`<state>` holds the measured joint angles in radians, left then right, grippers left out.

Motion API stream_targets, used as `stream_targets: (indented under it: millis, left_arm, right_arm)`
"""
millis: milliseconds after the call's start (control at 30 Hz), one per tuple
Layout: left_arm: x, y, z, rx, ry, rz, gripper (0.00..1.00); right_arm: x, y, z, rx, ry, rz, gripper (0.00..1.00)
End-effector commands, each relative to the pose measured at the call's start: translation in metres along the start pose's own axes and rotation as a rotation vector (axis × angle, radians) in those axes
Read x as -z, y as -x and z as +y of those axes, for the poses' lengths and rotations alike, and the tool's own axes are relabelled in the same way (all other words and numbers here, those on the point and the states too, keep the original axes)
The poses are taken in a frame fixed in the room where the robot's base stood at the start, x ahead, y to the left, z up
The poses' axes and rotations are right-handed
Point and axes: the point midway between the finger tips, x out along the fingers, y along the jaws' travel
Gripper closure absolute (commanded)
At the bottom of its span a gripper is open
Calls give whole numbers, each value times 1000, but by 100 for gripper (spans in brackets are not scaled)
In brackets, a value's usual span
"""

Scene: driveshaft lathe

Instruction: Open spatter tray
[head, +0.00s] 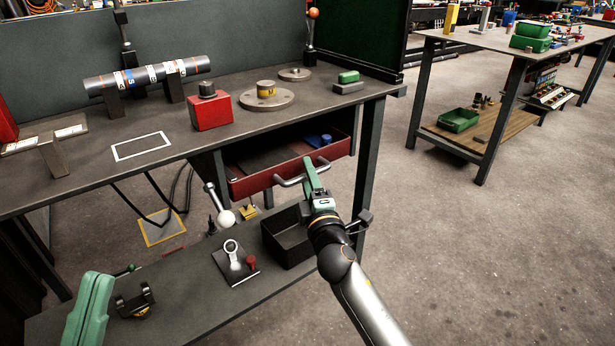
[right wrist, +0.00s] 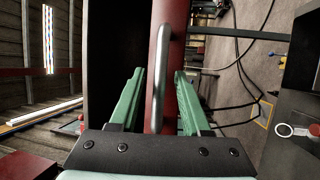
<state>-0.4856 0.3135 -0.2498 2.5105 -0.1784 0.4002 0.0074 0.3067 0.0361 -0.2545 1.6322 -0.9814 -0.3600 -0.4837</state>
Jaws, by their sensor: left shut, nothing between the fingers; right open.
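The spatter tray is a red drawer (head: 250,184) under the bench top. Its dark inside shows, so it stands at least partly out. It has a grey bar handle (head: 288,181) on its front, and this handle (right wrist: 166,60) also shows in the right wrist view. My right gripper (head: 310,165) is at the handle. In the right wrist view my right gripper (right wrist: 160,75) has its green fingers apart, one on each side of the handle. My left gripper (head: 98,285) is shut and empty at the lower left, only partly in view.
A blue item (head: 318,141) lies in the tray. The lower shelf (head: 190,300) holds a black bin (head: 285,240) below the tray and a white-knobbed lever (head: 224,217). A bench leg (head: 369,150) stands right of the tray. The floor (head: 480,250) at right is free.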

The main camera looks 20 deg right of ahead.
Motion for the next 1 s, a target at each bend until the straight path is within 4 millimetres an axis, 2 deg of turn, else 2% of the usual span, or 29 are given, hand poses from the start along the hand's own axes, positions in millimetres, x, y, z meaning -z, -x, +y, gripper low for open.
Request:
stream_targets:
  millis: [233, 633, 1000]
  left_arm:
    - [0, 0, 0, 0, 1, -1, 100]
    - [0, 0, 0, 0, 2, -1, 100]
    - [0, 0, 0, 1, 3, -1, 100]
  right_arm:
    - [0, 0, 0, 0, 0, 0, 55]
    - [0, 0, 0, 0, 0, 0, 100]
    - [0, 0, 0, 0, 0, 0, 100]
